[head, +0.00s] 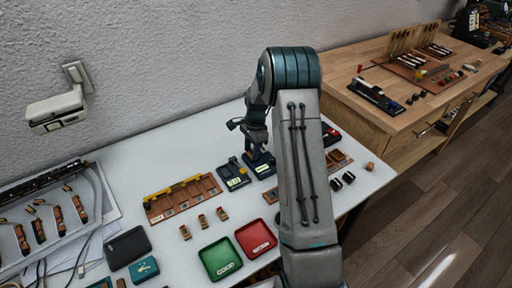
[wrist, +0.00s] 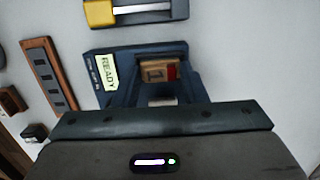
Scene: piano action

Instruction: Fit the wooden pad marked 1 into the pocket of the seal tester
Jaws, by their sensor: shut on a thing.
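The wooden pad marked 1 (wrist: 154,73) shows in the wrist view, with its numbered face toward the camera and a red patch at its right. My gripper (wrist: 160,88) is shut on the pad. The dark blue seal tester (wrist: 101,93), with a pale READY label, lies directly under and around the pad in this view. In the head view my gripper (head: 258,149) is low over the seal tester (head: 264,169). The pocket is mostly hidden, and I cannot tell whether the pad is inside it or just above it.
A dark device (head: 233,175) with a yellow part stands left of the tester. A wooden rack (head: 182,199) with a yellow bar, several small wooden pieces, a green tray (head: 220,259) and a red tray (head: 256,238) lie nearer. My arm hides some of the table's right side.

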